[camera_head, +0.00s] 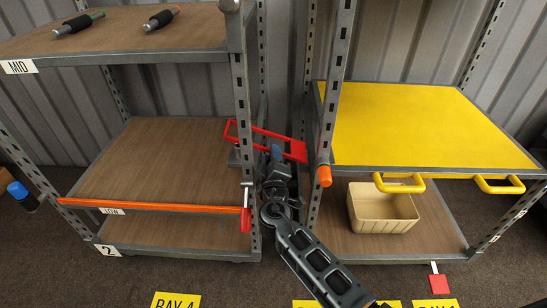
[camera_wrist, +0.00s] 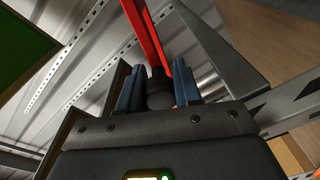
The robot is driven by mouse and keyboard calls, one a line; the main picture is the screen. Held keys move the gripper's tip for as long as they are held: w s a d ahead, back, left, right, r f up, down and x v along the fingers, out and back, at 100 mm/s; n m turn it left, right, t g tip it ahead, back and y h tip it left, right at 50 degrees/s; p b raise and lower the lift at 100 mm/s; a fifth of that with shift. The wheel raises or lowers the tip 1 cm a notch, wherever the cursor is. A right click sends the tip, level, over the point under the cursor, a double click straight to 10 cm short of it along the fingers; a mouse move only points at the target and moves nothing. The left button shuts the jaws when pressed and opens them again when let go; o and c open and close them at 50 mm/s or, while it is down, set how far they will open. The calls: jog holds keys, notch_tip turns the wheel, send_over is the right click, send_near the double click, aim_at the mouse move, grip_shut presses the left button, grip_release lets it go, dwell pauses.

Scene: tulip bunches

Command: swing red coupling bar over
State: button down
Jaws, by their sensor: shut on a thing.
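The red coupling bar (camera_head: 295,149) is a long, narrow open frame at the gap between the two shelf racks. My gripper (camera_head: 276,153) is at the bar from below, in the gap. In the wrist view, my gripper (camera_wrist: 159,85) has its blue fingers shut on a dark round knob (camera_wrist: 160,93) at the near end of the red bar (camera_wrist: 147,32). The bar runs up and away from there. The fingers partly hide the knob.
The left rack has an orange front strip (camera_head: 160,207) and a red-handled clamp (camera_head: 245,218). The right rack has a yellow shelf (camera_head: 420,125) with yellow handles (camera_head: 400,184) sticking out, and a beige bin (camera_head: 382,208) below. The gap between the posts is narrow.

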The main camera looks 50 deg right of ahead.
jog(key=shift+w+a+f+n+b, duration=0.1)
jog(key=shift+f+n+b, duration=0.4)
jog(key=shift+f+n, duration=0.55)
jog(key=shift+w+a+f+n+b, duration=0.1)
jog(key=shift+f+n+b, duration=0.4)
jog(key=shift+f+n, duration=0.5)
jog(key=c, duration=0.8)
grip_release()
jog(key=shift+r, duration=0.1)
jog(key=shift+v, duration=3.85)
